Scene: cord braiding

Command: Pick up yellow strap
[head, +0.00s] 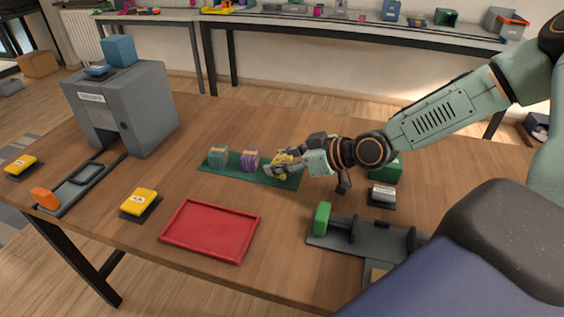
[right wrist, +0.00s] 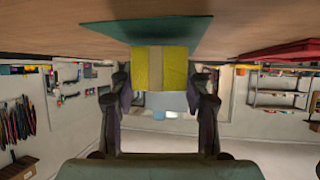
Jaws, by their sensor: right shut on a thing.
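The yellow strap (right wrist: 161,66) is a yellow bundle with a pale band around its middle, seen large in the right wrist view. In the head view it (head: 283,157) shows as a small yellow patch at the right part of the dark green mat (head: 222,170). My right gripper (head: 280,166) reaches it from the right and is shut on it. In the right wrist view the two fingers (right wrist: 162,82) stand on either side of the bundle. The gripper partly hides the strap in the head view. My left gripper is not in view.
A teal bundle (head: 218,154) and a purple bundle (head: 250,160) stand on the mat to the left. A red tray (head: 212,231) lies in front. A grey machine (head: 140,105) stands at left, and a grey fixture with a green block (head: 322,218) at right.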

